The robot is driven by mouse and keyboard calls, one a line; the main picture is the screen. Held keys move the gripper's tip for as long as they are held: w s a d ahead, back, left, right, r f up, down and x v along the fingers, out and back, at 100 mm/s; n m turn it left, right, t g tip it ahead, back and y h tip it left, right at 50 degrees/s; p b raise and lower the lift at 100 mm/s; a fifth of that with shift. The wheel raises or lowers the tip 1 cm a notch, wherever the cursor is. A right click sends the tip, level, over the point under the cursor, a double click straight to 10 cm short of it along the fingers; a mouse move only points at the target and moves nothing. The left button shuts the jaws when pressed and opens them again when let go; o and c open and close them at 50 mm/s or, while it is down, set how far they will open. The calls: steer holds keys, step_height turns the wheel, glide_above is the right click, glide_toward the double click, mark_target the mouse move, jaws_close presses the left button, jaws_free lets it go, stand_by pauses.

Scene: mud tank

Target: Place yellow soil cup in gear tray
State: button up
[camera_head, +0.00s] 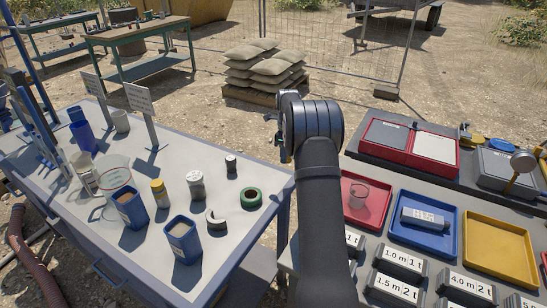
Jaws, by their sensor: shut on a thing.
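My black arm rises from the bottom between the two tables. Its wrist end shows above the gap, and my gripper's fingers and anything in them are hidden behind it. I make out no yellow soil cup. A small yellow-topped jar (159,193) stands on the left table, and two blue cups of soil, one in front (183,240) and one behind (130,208), stand near it. I cannot tell which is the gear tray.
The left table (235,222) also holds a clear beaker (115,172), a white-lidded jar (195,185), a green tape roll (251,198) and upright signs. Numbered blocks (397,288) line the right table's front. Red and dark cases (410,145) stand behind the trays.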

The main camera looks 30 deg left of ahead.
steer(key=shift+w+d+r, duration=0.15)
steer(key=shift+d+r, duration=0.35)
steer(key=shift+d, duration=0.3)
steer(key=w+d+m, duration=0.3)
steer(key=d+m, duration=0.1)
steer(key=d, duration=1.8)
steer(key=w+d+m, duration=0.3)
steer(key=d+m, duration=0.1)
steer(key=d, duration=1.8)
steer(key=s+d+m, duration=0.3)
steer(key=s+d, duration=0.4)
steer(key=d, duration=0.5)
steer(key=s+d+m, duration=0.3)
steer(key=s+d, duration=0.3)
steer(key=d, duration=0.6)
steer(key=s+d+m, duration=0.2)
steer(key=s+d, duration=0.5)
steer(key=d, duration=0.5)
glide_above(504, 268)
steer(key=shift+m, duration=0.3)
step_height(504, 268, down, 6)
steer(key=shift+s+d+f, duration=0.1)
steer(key=shift+f, duration=2.05)
